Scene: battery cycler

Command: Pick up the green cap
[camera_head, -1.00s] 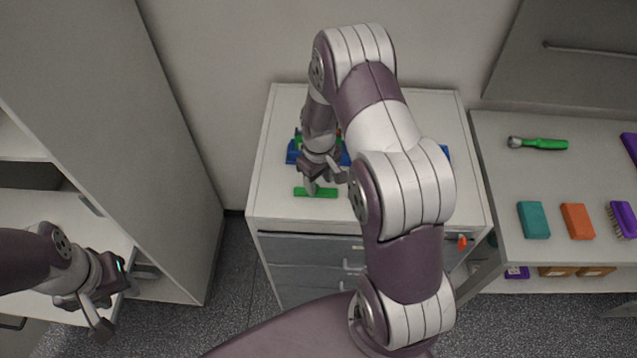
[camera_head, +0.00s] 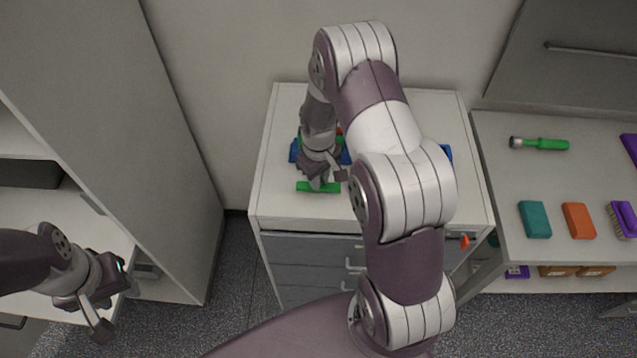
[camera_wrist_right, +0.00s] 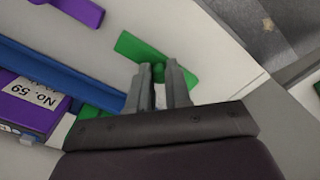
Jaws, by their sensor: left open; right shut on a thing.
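The green cap (camera_head: 318,187) is a flat green bar near the front of the white cabinet top. In the right wrist view the green cap (camera_wrist_right: 135,47) shows as a bar with a small round knob. My right gripper (camera_head: 326,183) is shut on it, and the fingertips (camera_wrist_right: 159,72) close around the knob. Whether the cap touches the cabinet top cannot be told. My left gripper (camera_head: 106,308) is open and empty at the far left, away from the cabinet top.
Behind the right gripper is a blue holder (camera_head: 294,151), partly hidden by my arm. The right wrist view shows a purple battery labelled No. 59 (camera_wrist_right: 28,108) and a purple bar (camera_wrist_right: 80,11). A shelf at right holds a green-handled tool (camera_head: 540,144) and coloured blocks (camera_head: 535,219).

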